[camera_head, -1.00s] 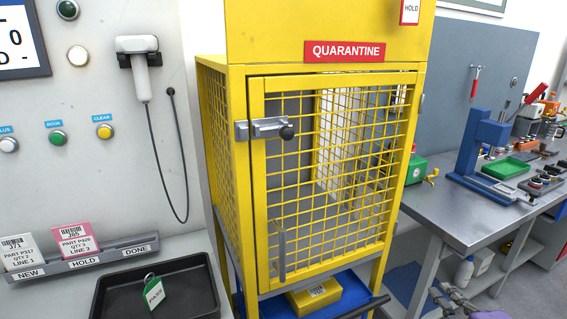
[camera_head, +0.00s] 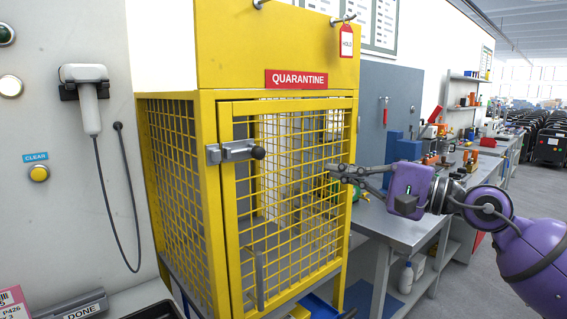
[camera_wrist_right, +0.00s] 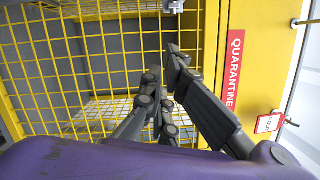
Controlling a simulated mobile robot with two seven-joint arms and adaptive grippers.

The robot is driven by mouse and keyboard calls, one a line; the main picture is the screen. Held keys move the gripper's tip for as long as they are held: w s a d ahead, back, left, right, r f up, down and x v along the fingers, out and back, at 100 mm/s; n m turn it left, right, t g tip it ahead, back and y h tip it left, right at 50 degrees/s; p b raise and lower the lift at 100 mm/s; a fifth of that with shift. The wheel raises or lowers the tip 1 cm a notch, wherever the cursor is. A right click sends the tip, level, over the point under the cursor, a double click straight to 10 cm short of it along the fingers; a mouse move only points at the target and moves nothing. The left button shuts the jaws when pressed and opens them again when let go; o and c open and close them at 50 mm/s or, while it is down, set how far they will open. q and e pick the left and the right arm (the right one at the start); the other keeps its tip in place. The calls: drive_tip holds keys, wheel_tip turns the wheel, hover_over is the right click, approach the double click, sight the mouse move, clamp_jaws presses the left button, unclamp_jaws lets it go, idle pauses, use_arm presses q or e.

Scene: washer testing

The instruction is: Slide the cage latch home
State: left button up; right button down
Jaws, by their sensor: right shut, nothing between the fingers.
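The yellow quarantine cage (camera_head: 227,240) stands in the middle of the head view, its mesh door in the frame. The cage latch (camera_head: 232,151) is a grey metal bolt with a dark round knob (camera_head: 258,153), at the door's upper left edge. Part of the latch shows at the top of the right wrist view (camera_wrist_right: 174,6). My right gripper (camera_head: 332,170) is shut and empty in front of the door's right side, apart from the latch. Its dark fingers also show in the right wrist view (camera_wrist_right: 163,75). My left gripper is not in view.
A red QUARANTINE sign (camera_head: 296,79) and a hanging HOLD tag (camera_head: 347,41) are on the cage's upper panel. A vertical door handle (camera_head: 259,278) sticks out low on the door. A corded scanner (camera_head: 88,100) hangs at left. A metal workbench (camera_head: 400,232) stands at right.

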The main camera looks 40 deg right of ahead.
sight(254, 152)
drive_tip(key=w+a+r+p, duration=0.1)
drive_tip(key=w+a+p, duration=0.1)
drive_tip(key=w+a, duration=0.5)
drive_tip(key=shift+w+r+p, duration=0.35)
drive_tip(key=shift+w+r, duration=0.05)
drive_tip(key=shift+w, duration=0.45)
drive_tip(key=shift+a, duration=0.1)
